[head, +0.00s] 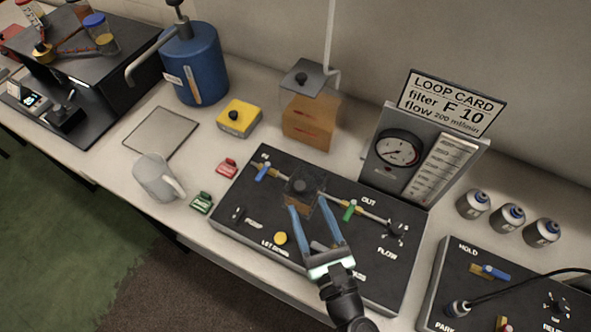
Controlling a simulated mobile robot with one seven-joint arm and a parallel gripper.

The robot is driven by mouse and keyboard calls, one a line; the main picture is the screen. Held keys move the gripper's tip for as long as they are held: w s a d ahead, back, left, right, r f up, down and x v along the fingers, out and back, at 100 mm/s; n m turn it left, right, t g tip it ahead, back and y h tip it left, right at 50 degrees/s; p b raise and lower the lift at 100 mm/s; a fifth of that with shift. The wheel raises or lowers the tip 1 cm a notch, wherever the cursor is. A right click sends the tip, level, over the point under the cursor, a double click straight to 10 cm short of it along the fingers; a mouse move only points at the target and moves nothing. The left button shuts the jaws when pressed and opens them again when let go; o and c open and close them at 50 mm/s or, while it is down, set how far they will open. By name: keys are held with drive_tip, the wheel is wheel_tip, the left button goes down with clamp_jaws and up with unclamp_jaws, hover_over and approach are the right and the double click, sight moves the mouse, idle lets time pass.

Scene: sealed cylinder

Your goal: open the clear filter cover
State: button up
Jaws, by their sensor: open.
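The clear filter cover (297,197) sits on the black panel (242,206), with a dark knob (302,186) on its top and an amber-brown part showing low inside it. It appears shut; the gripper hides part of its lower side. My gripper (312,208) reaches in from the lower right with its two blue fingers spread apart. The fingertips are at the near side of the cover, one near its left side and one near its right. I cannot tell whether they touch it. Nothing shows held between the fingers.
A blue-handled valve (263,172) and a green-handled valve (350,210) flank the cover closely. A yellow button (280,238) is on the panel's front. Behind stand an amber tank (311,118) and a gauge stand (385,172). A jug (157,178) is left.

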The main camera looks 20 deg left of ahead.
sight(295, 179)
drive_tip(key=p+x, duration=0.1)
drive_tip(key=x, duration=0.8)
drive_tip(key=shift+w+a, duration=0.25)
drive_tip(key=shift+a, duration=0.05)
drive_tip(key=shift+c, duration=0.4)
clamp_jaws()
idle(0.5)
